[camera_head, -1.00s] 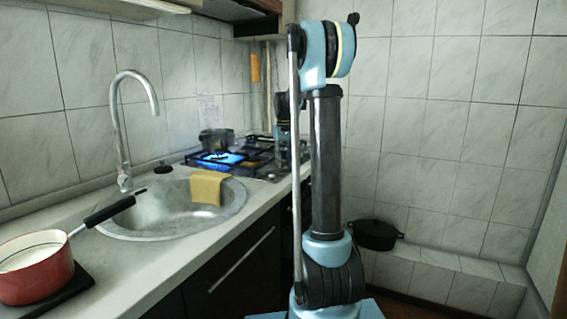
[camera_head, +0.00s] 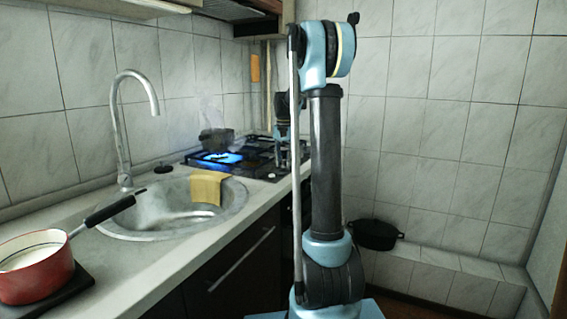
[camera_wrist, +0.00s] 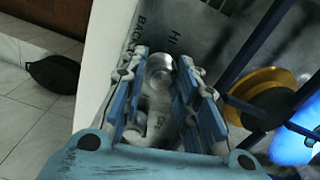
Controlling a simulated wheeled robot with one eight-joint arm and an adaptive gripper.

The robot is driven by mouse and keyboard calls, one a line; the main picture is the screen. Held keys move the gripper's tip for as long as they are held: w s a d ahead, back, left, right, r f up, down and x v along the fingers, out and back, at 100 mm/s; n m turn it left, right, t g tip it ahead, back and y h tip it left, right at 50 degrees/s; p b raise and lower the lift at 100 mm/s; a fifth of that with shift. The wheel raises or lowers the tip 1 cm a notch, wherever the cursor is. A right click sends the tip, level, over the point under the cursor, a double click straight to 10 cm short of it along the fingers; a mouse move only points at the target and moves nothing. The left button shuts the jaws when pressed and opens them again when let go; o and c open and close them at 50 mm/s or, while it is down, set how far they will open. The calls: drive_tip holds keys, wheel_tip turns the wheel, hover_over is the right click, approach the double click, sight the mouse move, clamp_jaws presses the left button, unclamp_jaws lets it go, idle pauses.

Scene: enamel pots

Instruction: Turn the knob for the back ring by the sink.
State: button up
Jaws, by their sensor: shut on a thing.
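In the wrist view my gripper (camera_wrist: 162,75) is shut on a round silver knob (camera_wrist: 158,70), with one finger on each side of it. Part of a label beside it reads "BACK", and "HI" is printed above; the rest is hidden by the fingers. A second silver knob (camera_wrist: 134,126) shows lower down, between the fingers. In the head view the hob (camera_head: 262,168) is at the end of the counter, and my gripper (camera_head: 285,160) is over its right edge, small and partly hidden by my arm. The ring by the sink burns with a blue flame (camera_head: 220,158).
A dark pot (camera_head: 216,141) stands at the back of the hob. The sink (camera_head: 170,210) has a yellow cloth (camera_head: 208,187) over its rim. A red saucepan (camera_head: 35,268) stands at the near left. A black pot (camera_head: 375,234) sits on the low tiled ledge.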

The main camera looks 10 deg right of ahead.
drive_tip(key=m, duration=0.5)
drive_tip(key=shift+m, duration=0.3)
drive_tip(key=m, duration=0.5)
drive_tip(key=shift+m, duration=0.4)
drive_tip(key=o, duration=1.1)
wheel_tip(320, 180, up, 12)
drive_tip(key=shift+w+f, duration=0.1)
